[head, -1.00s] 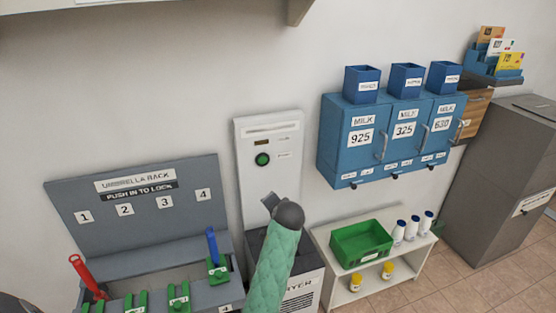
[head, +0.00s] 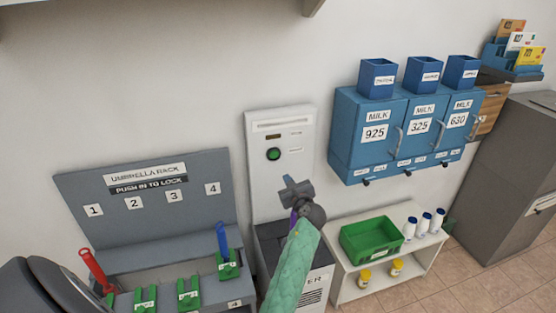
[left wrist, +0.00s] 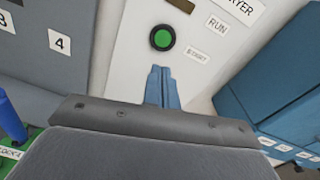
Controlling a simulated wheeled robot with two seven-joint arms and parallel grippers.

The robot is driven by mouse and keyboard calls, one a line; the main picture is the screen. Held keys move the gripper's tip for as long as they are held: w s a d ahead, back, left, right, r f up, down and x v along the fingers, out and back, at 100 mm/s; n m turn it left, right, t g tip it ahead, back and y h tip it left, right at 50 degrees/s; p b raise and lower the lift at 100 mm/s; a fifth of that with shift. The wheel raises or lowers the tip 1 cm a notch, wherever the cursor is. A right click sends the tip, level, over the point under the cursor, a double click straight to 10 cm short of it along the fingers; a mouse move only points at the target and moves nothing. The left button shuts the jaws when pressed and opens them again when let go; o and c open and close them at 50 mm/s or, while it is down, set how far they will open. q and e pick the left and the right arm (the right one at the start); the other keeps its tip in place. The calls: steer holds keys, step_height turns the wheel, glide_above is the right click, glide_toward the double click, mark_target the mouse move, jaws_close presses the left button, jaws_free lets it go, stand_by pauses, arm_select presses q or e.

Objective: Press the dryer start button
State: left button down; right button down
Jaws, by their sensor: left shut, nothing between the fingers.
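The dryer's white panel (head: 296,165) stands against the wall, with a round green button (head: 273,154) in a dark ring under a small dark display. The button also shows in the left wrist view (left wrist: 162,38), beside a "RUN" label and a "START" label. My left gripper (head: 288,181) is in front of the panel, below and a little right of the button in the head view. In the left wrist view its shut, empty fingers (left wrist: 160,70) point up toward the panel, just below the button, apart from it in the picture. My right gripper is not in view.
A grey umbrella rack (head: 150,235) with numbered slots stands left of the dryer. Blue milk boxes (head: 368,150) hang on the wall to the right. A white shelf (head: 345,293) with a green crate (head: 347,245) and bottles stands below them.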

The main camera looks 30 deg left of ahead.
mark_target(274, 155)
arm_select(q)
steer(key=shift+w+d+r+m, duration=0.1)
steer(key=shift+m, duration=1.3)
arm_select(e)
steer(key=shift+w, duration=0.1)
arm_select(q)
steer(key=shift+w, duration=0.1)
